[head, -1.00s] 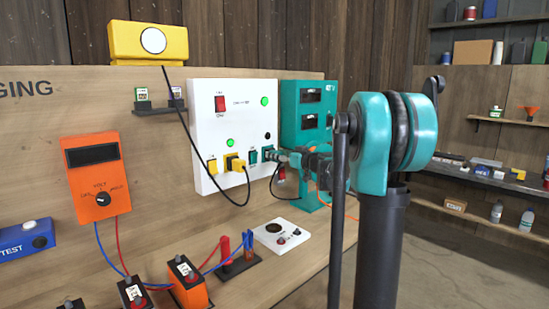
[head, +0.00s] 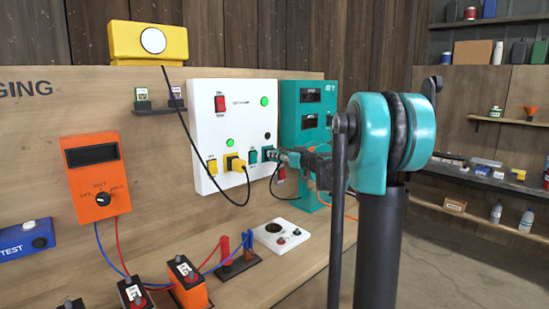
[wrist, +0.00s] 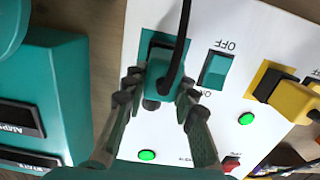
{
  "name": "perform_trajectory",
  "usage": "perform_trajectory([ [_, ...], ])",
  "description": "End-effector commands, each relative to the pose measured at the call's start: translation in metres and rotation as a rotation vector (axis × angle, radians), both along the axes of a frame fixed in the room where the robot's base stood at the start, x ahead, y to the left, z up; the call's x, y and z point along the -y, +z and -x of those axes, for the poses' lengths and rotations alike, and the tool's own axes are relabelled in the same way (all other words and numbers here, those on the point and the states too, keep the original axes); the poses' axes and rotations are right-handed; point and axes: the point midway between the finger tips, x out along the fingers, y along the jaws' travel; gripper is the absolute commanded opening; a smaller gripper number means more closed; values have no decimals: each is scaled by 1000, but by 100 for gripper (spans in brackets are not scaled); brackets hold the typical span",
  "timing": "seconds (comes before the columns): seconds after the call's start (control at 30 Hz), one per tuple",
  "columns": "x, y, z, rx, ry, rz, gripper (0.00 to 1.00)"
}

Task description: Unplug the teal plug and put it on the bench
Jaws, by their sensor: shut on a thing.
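The teal plug (wrist: 158,82) sits at its teal socket on the white panel (head: 206,130), with a black cord running from it. In the wrist view my gripper (wrist: 160,95) has a finger on each side of the plug and is shut on it. In the head view my gripper (head: 281,156) is at the right side of the panel and largely covers the plug. The plug looks to be still at the socket face; whether its pins are inside is hidden. The wooden bench (head: 250,292) lies below the panel.
A yellow plug (head: 236,168) is in the socket to the left. A teal switch (wrist: 216,69) is beside the teal plug. A teal metered box (head: 310,110) stands at the right. A white device (head: 282,236), an orange meter (head: 91,175) and battery leads occupy the bench area.

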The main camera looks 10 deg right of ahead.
Motion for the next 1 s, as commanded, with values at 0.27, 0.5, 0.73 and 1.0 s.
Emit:
perform_trajectory([
  [0.27,1,0,1,0,0,0,0],
  [0.5,3,0,4,0,0,0,0],
  [0.73,8,0,11,0,0,0,0],
  [1.0,14,0,19,0,-1,0,0],
])
